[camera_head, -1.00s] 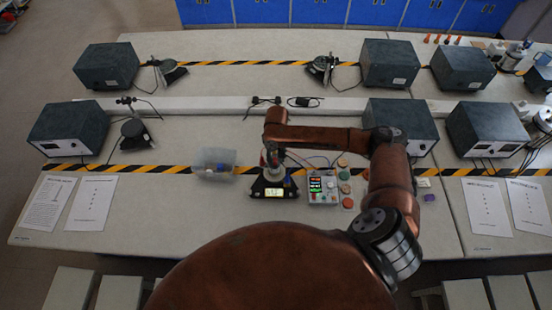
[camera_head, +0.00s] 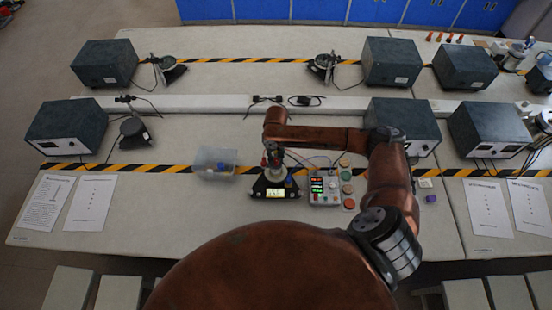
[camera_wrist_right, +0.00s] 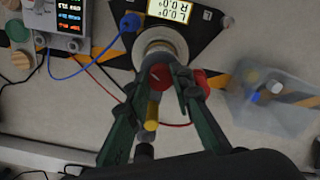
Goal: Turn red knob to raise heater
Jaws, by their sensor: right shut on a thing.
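The device with the red knob is a black-based stand with a lit yellow display (camera_head: 275,193) near the middle of the table. It also shows at the top of the wrist view (camera_wrist_right: 180,12). My right gripper (camera_head: 272,160) reaches down over the stand from above. In the wrist view its green fingers (camera_wrist_right: 165,80) are closed around the red knob (camera_wrist_right: 160,73), partly hiding it. A second red part (camera_wrist_right: 198,78) shows beside the right finger, and a yellow cylinder (camera_wrist_right: 152,112) lies between the fingers nearer the camera. My left gripper is not in view.
A clear bin (camera_head: 214,162) with small objects stands left of the stand. A control box with coloured readouts (camera_head: 323,188) stands to its right, with blue and red wires near it. Dark instrument boxes (camera_head: 66,128) stand farther off.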

